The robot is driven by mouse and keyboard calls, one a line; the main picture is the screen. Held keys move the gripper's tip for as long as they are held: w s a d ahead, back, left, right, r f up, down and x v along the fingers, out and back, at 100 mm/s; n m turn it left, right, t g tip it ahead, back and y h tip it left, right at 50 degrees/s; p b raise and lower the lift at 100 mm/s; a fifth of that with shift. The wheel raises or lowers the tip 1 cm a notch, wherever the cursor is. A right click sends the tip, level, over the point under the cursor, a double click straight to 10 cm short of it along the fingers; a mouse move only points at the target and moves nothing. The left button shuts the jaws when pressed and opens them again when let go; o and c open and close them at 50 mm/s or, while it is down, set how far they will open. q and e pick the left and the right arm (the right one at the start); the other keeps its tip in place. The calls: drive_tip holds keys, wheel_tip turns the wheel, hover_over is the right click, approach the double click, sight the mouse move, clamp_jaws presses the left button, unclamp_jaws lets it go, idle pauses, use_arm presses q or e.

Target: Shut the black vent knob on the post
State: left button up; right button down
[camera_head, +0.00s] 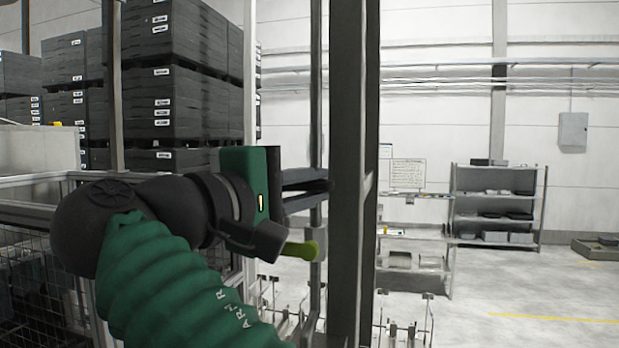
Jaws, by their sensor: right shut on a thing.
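My right gripper (316,187) reaches in with its green-sleeved arm and points right, its dark fingers at the tall dark post (349,120). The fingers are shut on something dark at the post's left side. This is most likely the black vent knob, but the fingers and gripper body hide it, so its turn position cannot be told. A yellow-green lever (304,249) shows just below the gripper, beside the post. Whether it touches the gripper cannot be told. My left gripper is not in view.
Stacked black crates (175,85) stand behind a wire-mesh fence (25,268) at the left. Grey shelves (495,205) stand at the back right. A low tray (597,248) lies at the far right. The floor at the right is mostly clear.

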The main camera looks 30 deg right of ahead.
drive_tip(key=shift+m, duration=0.3)
drive_tip(key=c, duration=1.5)
unclamp_jaws()
drive_tip(key=shift+w+f, duration=0.1)
drive_tip(key=shift+w, duration=0.05)
drive_tip(key=shift+w+d, duration=0.15)
drive_tip(key=shift+w, duration=0.05)
